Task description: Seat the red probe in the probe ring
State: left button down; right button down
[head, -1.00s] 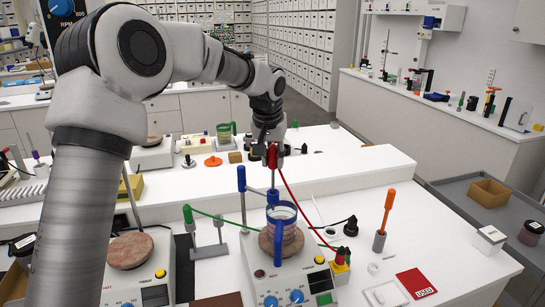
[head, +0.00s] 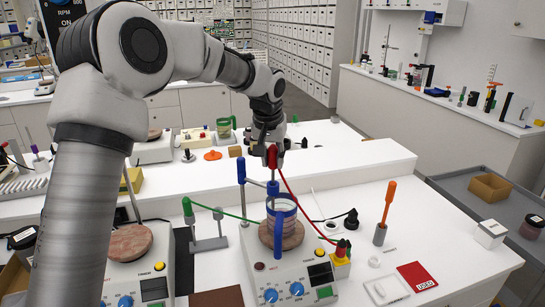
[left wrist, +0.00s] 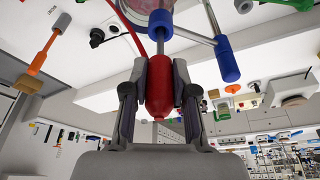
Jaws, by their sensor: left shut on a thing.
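The red probe (head: 272,156) hangs upright, its grey shaft pointing down, with a red cable running off to the right. My left gripper (left wrist: 160,82) is shut on the red probe's body (left wrist: 158,92). The probe ring (head: 272,188) is a small blue ring on an arm from a blue-topped post (head: 241,171). It sits over a blue-rimmed beaker (head: 291,211) on a hotplate. The shaft reaches down to the ring, which also shows in the left wrist view (left wrist: 154,23). I cannot tell how far the tip is inside it. The right gripper is out of view.
The beaker stands on the hotplate (head: 250,268), with a red and yellow socket block (head: 341,262) at its right. A green-tipped stand (head: 188,207) is at left, and an orange-handled tool (head: 389,195) stands at right. A raised white shelf (head: 350,165) runs behind.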

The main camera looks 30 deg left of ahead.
pick_arm(q)
jog(key=shift+f+b, duration=1.35)
jog(key=shift+f, duration=1)
jog(key=c, duration=0.8)
grip_release()
jog(key=shift+c, duration=0.2)
jog(key=shift+r, duration=0.1)
send_near(272, 167)
jog(key=shift+w, duration=0.1)
